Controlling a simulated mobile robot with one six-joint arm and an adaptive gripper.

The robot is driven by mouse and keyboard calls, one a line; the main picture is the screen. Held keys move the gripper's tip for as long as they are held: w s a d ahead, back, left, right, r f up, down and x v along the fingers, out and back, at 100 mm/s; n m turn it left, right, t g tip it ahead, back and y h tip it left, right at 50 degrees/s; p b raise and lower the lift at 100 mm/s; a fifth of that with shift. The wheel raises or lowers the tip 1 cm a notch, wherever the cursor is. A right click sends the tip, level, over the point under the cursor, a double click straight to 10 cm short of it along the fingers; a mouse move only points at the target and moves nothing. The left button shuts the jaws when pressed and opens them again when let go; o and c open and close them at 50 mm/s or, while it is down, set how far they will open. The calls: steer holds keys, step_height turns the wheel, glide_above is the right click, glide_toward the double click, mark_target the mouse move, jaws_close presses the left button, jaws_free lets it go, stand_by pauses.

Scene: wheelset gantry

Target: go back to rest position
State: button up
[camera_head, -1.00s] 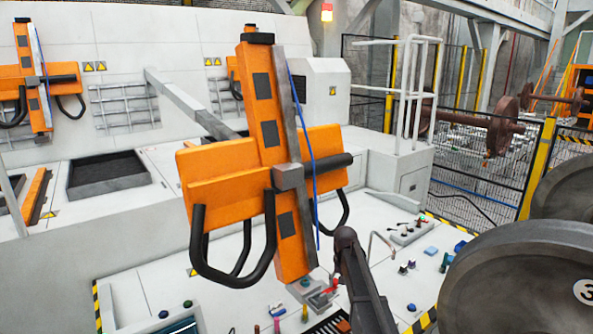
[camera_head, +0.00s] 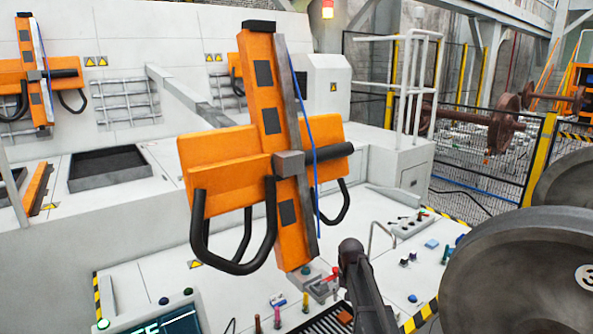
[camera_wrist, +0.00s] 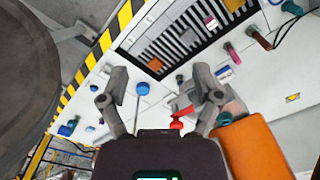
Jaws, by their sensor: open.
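In the wrist view my gripper (camera_wrist: 160,90) has its two grey fingers spread wide, with nothing held between them. It is above the white control desk (camera_wrist: 95,85). A red-handled lever (camera_wrist: 182,118) shows beyond the gap, close to the right finger; I cannot tell the distance. In the head view, part of my dark arm (camera_head: 360,285) rises from the bottom edge, right of the red lever (camera_head: 331,277). The gripper itself is not clearly visible there.
A large orange clamp unit (camera_head: 265,150) with black handles stands close left of my arm. A big dark wheel (camera_head: 525,275) is close on the right. A slotted grille (camera_wrist: 180,40), a blue knob (camera_wrist: 143,88) and an orange block (camera_wrist: 252,148) are near my gripper.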

steer(key=s+f+b, duration=0.7)
steer(key=s, duration=0.4)
steer(key=s+f+n+b, duration=0.1)
steer(key=s+f+b, duration=0.6)
steer(key=s, duration=0.4)
steer(key=shift+s+d+f, duration=0.3)
steer(key=shift+d+f, duration=0.15)
steer(key=shift+f, duration=0.2)
